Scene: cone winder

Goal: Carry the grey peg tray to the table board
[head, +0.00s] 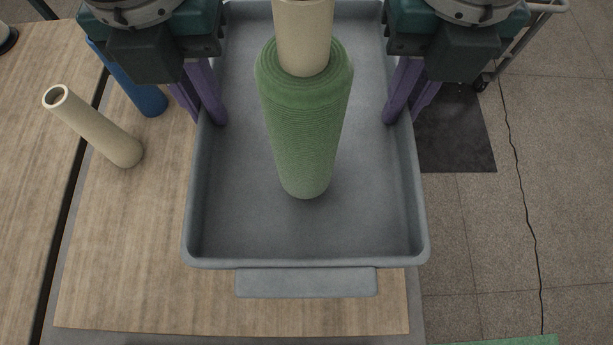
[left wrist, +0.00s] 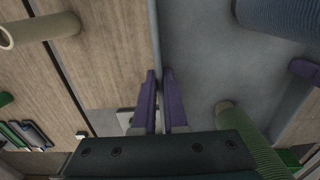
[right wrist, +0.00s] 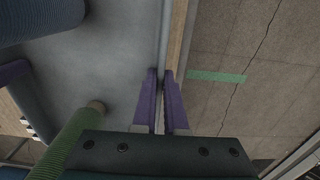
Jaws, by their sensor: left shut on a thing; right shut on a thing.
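The grey peg tray (head: 235,225) fills the middle of the head view, with a front handle lip (head: 306,282). A green yarn package (head: 308,140) on a cream tube (head: 304,40) stands in it. The wrist views also show a blue package (left wrist: 285,18) in the tray. My left gripper (head: 207,117) is shut on the tray's left wall, and my right gripper (head: 400,117) on its right wall. The tray is over the wooden table board (head: 120,255), its right side passing the board's edge. I cannot tell whether it touches the board.
Another wooden surface (head: 35,130) lies beyond a dark gap.

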